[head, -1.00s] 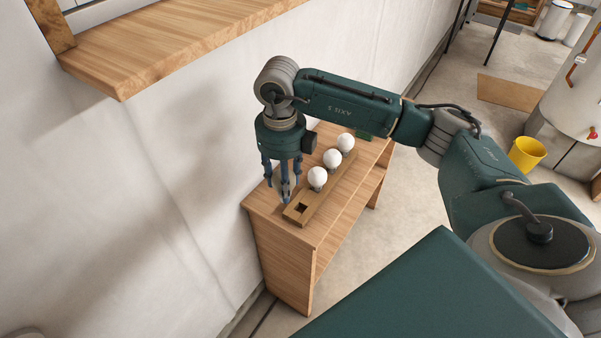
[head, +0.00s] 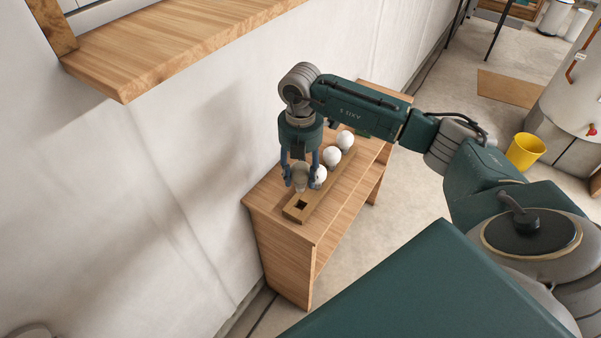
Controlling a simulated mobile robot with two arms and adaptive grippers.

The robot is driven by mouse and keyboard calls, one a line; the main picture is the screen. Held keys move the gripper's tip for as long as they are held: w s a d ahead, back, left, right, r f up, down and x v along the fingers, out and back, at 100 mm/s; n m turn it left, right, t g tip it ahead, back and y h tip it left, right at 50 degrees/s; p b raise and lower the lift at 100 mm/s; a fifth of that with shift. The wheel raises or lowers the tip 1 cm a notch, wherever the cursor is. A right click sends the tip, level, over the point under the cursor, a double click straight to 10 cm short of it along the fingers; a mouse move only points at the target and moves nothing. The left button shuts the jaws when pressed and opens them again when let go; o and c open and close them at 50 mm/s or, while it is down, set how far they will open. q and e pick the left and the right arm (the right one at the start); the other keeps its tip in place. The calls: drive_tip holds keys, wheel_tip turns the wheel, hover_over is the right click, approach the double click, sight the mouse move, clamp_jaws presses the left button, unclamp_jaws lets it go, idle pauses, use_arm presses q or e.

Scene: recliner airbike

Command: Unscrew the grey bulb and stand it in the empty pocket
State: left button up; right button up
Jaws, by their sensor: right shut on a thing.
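My right gripper (head: 301,183) is shut on the grey bulb (head: 301,175), which looks dull grey-tan between the fingers. It is above the near end of the wooden block on the small table, close to the nearest white bulb. The wooden block (head: 296,214) has an empty square pocket (head: 301,205) at its near end, in front of and below the held bulb. White bulbs stand in a row behind it: the nearest one (head: 320,176) is partly covered by a finger, then a middle one (head: 332,157) and a far one (head: 346,140). My left gripper is out of view.
The wooden table (head: 268,204) stands against the pale wall. A green object (head: 364,135) lies partly hidden at its far end. A thick wooden shelf (head: 170,45) juts from the wall at upper left. A yellow bucket (head: 526,151) stands on the floor to the right.

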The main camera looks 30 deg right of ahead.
sight(300, 188)
drive_tip(key=shift+f, duration=0.15)
drive_tip(key=shift+f+b, duration=2)
drive_tip(key=shift+f, duration=0.75)
drive_tip(key=shift+f+b, duration=1.2)
drive_tip(key=shift+f, duration=0.55)
drive_tip(key=o, duration=1.1)
drive_tip(key=shift+r, duration=0.1)
wheel_tip(300, 188, up, 12)
drive_tip(key=shift+f, duration=0.1)
